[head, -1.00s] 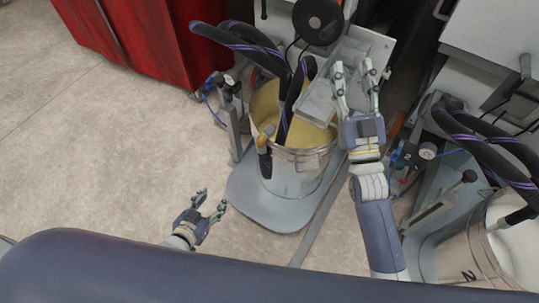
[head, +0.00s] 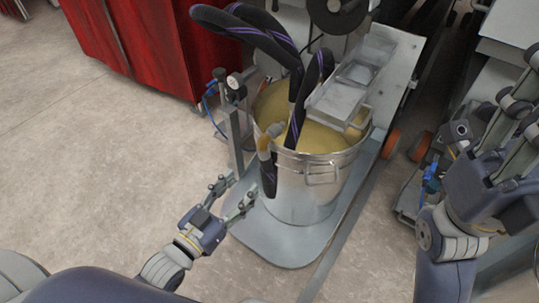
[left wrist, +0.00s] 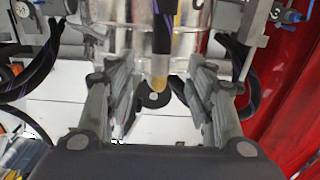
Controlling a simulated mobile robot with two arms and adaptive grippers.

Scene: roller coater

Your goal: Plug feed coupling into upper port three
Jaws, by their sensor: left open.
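A black hose end with a purple stripe (head: 268,178) hangs outside the steel bucket's front rim, with an orange-brass fitting (head: 264,145) at its top; I take this for the feed coupling. In the left wrist view the brass tip (left wrist: 158,82) shows between the fingers, beyond them. My left gripper (head: 234,190) is open and empty, just left of and below the hanging hose, apart from it. In the left wrist view its fingers (left wrist: 160,105) stand wide. My right gripper (head: 522,118) is at the right edge, fingers apart, nothing seen between them. I cannot make out upper port three.
The bucket (head: 320,195) of yellowish liquid stands on a grey base plate (head: 285,250). Thick black hoses (head: 255,28) arch over it. A post with a gauge (head: 234,140) stands left of it. A red cabinet (head: 150,50) is behind left. The floor at left is clear.

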